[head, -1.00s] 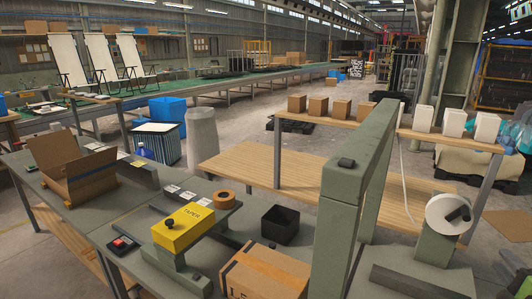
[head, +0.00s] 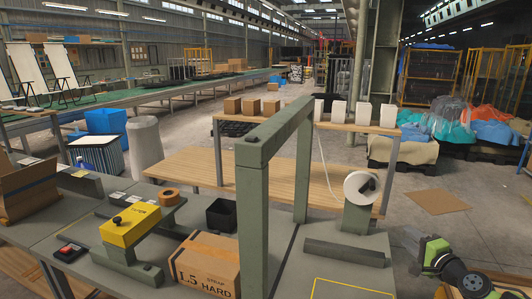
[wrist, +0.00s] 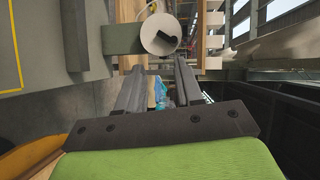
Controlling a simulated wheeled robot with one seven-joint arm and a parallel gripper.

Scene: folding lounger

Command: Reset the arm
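My gripper (wrist: 160,72) shows in the wrist view with its two dark fingers apart and nothing between them. A dark crossbar and a green part of my arm (wrist: 175,160) lie below the fingers. In the head view my green and black arm (head: 436,253) is at the lower right, beside the grey workbench (head: 225,262); I cannot make out the fingertips there. White folding loungers (head: 62,66) stand far off at the upper left of the head view.
A grey-green frame (head: 258,140) rises from the bench, with a cardboard box (head: 205,264), a yellow taper (head: 130,225) and a black bin (head: 221,213) nearby. A white roll (head: 362,188) is on a stand, also in the wrist view (wrist: 160,34).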

